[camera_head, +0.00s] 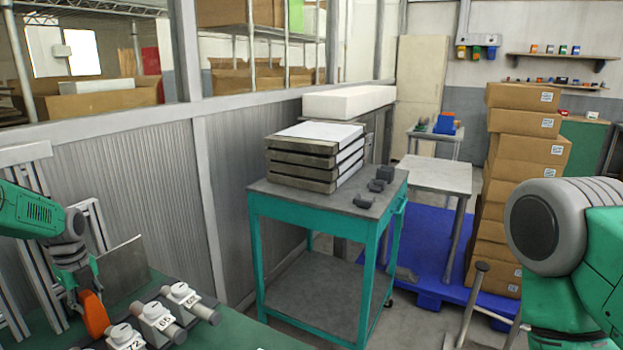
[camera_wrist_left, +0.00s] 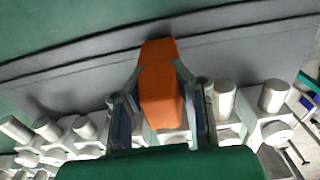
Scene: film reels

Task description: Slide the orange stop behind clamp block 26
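The orange stop (camera_head: 95,312) is a small block held in my left gripper (camera_head: 84,291) at the lower left of the head view. In the left wrist view the stop (camera_wrist_left: 160,85) sits between the two fingers of my left gripper (camera_wrist_left: 160,96), which are shut on it. White clamp blocks with grey cylinders stand in a row right of the stop. Their labels look like 72 (camera_head: 125,337), 66 (camera_head: 157,317) and 62 (camera_head: 183,295); I cannot make out a 26. Whether the stop touches the bench or a block is unclear. My right gripper is out of view.
The blocks stand on a green bench (camera_head: 230,325). A grey plate (camera_head: 123,266) stands upright behind them, near metal uprights. A teal cart (camera_head: 330,205) with stacked slabs stands beyond. Boxes (camera_head: 520,150) are stacked at the right.

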